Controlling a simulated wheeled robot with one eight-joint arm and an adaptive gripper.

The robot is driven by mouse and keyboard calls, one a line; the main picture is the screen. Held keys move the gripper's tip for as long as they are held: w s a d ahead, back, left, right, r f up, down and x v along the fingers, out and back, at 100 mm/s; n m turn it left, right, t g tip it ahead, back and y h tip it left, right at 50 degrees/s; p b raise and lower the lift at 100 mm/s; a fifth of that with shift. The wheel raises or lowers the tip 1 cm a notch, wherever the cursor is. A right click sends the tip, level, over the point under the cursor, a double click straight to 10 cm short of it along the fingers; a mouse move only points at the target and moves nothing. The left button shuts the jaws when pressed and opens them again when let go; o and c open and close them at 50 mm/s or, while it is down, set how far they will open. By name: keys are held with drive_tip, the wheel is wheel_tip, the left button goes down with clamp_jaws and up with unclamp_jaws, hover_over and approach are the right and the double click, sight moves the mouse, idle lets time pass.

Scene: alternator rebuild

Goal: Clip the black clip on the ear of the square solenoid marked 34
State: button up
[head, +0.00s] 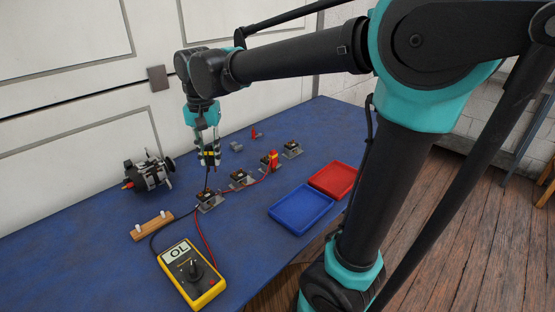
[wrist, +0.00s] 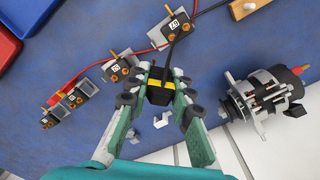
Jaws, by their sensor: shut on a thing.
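My gripper (head: 209,160) is shut on the black clip (wrist: 158,92), which has a yellow band and a black lead. It holds the clip above the mat, behind the row of solenoids. In the wrist view the gripper (wrist: 157,100) points toward the row. Several square solenoids with white number labels stand there: one at the top (wrist: 172,30), one left of the clip (wrist: 121,68), and others farther left (wrist: 82,93), (wrist: 50,116). The labels are too small to read surely. A red clip (head: 273,159) sits on the third solenoid from the meter.
A yellow multimeter (head: 190,274) reads OL at the front. A wooden block with white pegs (head: 152,226) and an alternator (head: 150,172) stand left. Blue (head: 300,226) and red (head: 345,190) trays lie right. Small grey (head: 236,146) and red (head: 256,134) pieces lie behind the row.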

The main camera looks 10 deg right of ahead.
drive_tip(key=w+d+n, duration=0.5)
drive_tip(key=w+d, duration=0.2)
drive_tip(key=d, duration=0.4)
drive_tip(key=w+d+n, duration=0.4)
drive_tip(key=w+d, duration=0.2)
drive_tip(key=d, duration=0.4)
drive_tip(key=shift+n, duration=0.3)
drive_tip(key=f, duration=0.4)
drive_tip(key=shift+w+d+f, duration=0.15)
drive_tip(key=shift+w+d, duration=0.1)
drive_tip(key=shift+w, duration=0.05)
drive_tip(key=shift+f, duration=0.45)
drive_tip(key=shift+f, duration=1.15)
drive_tip(key=o, duration=0.9)
